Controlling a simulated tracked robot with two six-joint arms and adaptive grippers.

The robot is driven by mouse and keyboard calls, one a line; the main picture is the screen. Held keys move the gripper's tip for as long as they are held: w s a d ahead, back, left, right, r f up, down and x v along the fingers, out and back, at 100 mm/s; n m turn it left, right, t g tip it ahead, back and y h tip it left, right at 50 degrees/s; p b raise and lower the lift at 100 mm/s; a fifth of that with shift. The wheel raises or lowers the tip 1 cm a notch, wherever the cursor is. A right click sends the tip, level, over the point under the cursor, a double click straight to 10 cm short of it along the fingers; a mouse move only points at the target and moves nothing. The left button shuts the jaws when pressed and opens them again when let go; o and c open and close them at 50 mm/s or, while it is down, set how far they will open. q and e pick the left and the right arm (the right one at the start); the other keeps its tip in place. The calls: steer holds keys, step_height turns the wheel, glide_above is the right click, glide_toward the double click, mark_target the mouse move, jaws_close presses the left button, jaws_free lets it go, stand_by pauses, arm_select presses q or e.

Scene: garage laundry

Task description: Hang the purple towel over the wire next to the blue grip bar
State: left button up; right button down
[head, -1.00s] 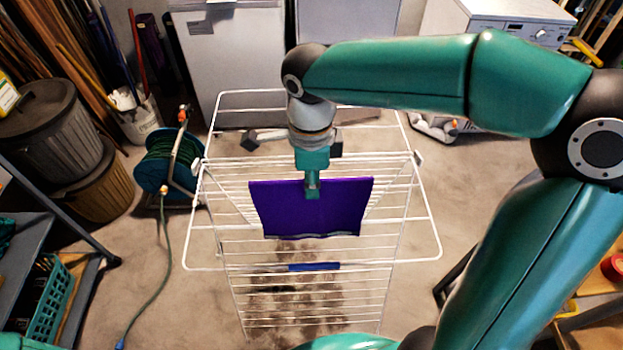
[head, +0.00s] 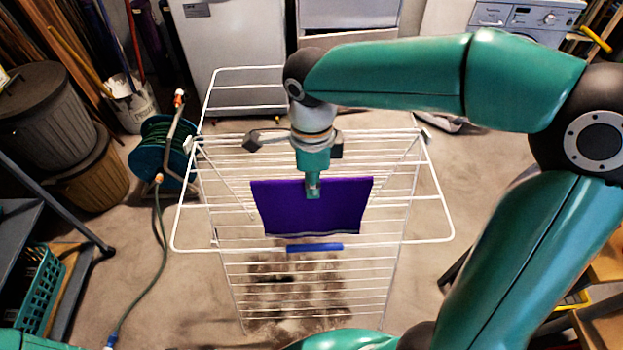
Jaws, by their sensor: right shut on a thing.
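The purple towel (head: 312,212) hangs from my right gripper (head: 313,192) in the middle of the head view. The right gripper is shut on the towel near the middle of its upper edge. The towel looks flat and spread, in front of the white wire drying rack (head: 420,240). The blue grip bar (head: 315,247) is on the rack just below the towel's lower edge in the picture. I cannot tell whether the towel touches any wire. My left gripper is not in view.
A hose reel (head: 158,146) stands left of the rack, its hose running along the floor. Lidded bins (head: 45,115) and a teal basket (head: 38,290) are farther left. A white cabinet (head: 228,45) and a washing machine (head: 525,22) stand behind.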

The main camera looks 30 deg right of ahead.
mark_target(312, 201)
steer(key=shift+f+b, duration=2.3)
steer(key=shift+f, duration=0.75)
steer(key=c, duration=1.1)
jaws_free()
steer(key=shift+r, duration=0.15)
step_height(312, 201, up, 12)
steer(key=shift+f, duration=0.25)
